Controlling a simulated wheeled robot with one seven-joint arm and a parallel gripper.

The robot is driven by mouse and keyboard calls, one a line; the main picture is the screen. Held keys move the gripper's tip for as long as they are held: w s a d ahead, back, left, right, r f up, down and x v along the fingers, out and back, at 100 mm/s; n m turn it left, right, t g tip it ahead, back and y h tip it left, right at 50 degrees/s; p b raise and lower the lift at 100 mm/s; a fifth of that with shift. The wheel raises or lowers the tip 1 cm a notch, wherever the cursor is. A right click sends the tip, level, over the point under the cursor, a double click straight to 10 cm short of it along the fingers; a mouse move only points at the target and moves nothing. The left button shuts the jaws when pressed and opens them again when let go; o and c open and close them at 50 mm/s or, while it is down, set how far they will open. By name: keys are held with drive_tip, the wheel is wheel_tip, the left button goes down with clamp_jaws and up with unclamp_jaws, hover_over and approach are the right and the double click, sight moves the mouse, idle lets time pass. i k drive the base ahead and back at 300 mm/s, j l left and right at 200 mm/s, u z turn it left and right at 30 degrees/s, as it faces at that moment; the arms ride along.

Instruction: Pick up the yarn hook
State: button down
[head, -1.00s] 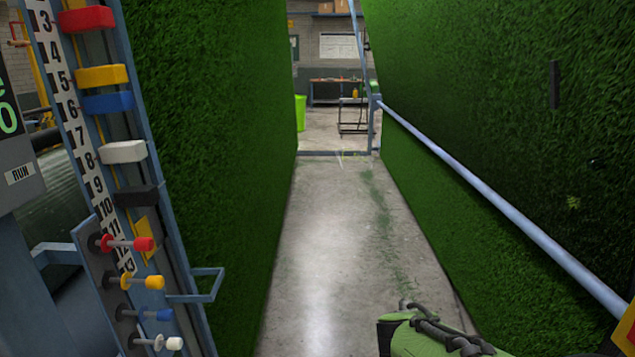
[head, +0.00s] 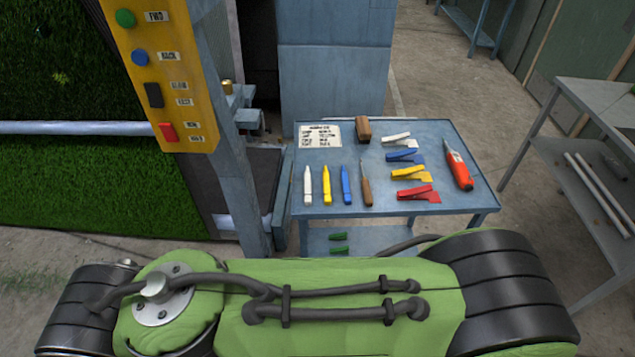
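A slim tool with a brown wooden handle and a thin metal tip, which looks like the yarn hook (head: 367,190), lies on a blue-grey table (head: 425,130). Its tip points away from me. It lies just right of a blue marker (head: 346,186), in a row with a yellow marker (head: 326,186) and a white marker (head: 308,186). My green arm crosses the bottom of the head view, in front of the table and apart from the hook. My gripper is not in view.
Several coloured clips, including a red one (head: 418,194), lie right of the hook, with an orange-red tool (head: 459,168) beyond. A wooden block (head: 363,129) and a printed card (head: 319,135) lie at the back. A yellow button panel (head: 158,75) stands left; another table (head: 590,150) stands right.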

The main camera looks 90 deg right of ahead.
sight(365, 185)
drive_tip(key=z, duration=3.75)
drive_tip(key=u, duration=1.6)
drive_tip(key=z, duration=1.6)
drive_tip(key=i+u, duration=0.1)
drive_tip(key=u, duration=0.3)
drive_tip(key=i+u, duration=0.15)
drive_tip(key=u, duration=0.2)
drive_tip(key=i+l+u, duration=0.1)
drive_tip(key=u, duration=0.3)
